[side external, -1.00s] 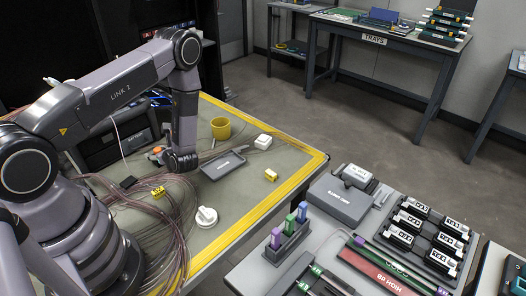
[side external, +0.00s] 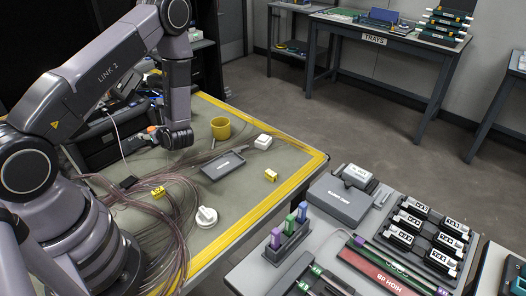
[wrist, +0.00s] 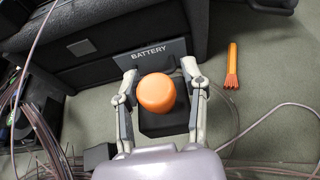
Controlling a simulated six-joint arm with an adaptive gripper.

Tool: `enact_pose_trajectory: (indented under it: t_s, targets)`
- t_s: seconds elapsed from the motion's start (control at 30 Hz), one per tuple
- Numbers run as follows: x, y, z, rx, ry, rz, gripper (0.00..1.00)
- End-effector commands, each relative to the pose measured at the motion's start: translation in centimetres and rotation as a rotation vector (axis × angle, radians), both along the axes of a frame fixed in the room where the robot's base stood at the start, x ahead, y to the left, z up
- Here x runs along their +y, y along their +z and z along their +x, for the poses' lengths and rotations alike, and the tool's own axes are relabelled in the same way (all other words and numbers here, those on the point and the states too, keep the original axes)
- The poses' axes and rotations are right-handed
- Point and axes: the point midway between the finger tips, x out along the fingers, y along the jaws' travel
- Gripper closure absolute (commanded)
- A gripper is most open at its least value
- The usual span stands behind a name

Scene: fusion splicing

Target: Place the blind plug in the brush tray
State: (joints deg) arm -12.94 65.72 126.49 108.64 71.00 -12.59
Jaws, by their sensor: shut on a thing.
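My gripper (wrist: 157,92) is shut on a round orange knob (wrist: 157,93), which I take for the blind plug. A dark square block shows right behind the knob; whether the two are joined is hidden. In the side view my gripper (side external: 157,131) is at the left part of the table, in front of the black splicer, with the orange bit (side external: 152,129) at its tip. A dark grey tray (side external: 222,168), which I take for the brush tray, lies flat to the right of and below my gripper. Its label is too small to read.
The dark housing marked BATTERY (wrist: 158,54) is just beyond my fingers. An orange brush (wrist: 232,66) lies on the mat. A yellow cup (side external: 221,128) and a white box (side external: 263,142) stand near the tray. Loose cables (side external: 165,230) cover the table's left side.

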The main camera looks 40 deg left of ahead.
Motion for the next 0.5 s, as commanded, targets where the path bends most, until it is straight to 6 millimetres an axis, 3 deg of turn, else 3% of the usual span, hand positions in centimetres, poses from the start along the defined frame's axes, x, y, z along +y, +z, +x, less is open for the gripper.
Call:
enact_pose_trajectory:
  t_s: [0.17, 0.27, 0.5]
  targets:
    - [-1.3, 2.3, 0.4, 0.0, -0.025, -0.003, 0.93]
    - [-4.3, 3.0, 0.9, 0.004, -0.078, -0.007, 0.93]
    - [-13.4, 4.6, 0.7, 0.005, -0.251, -0.009, 0.93]
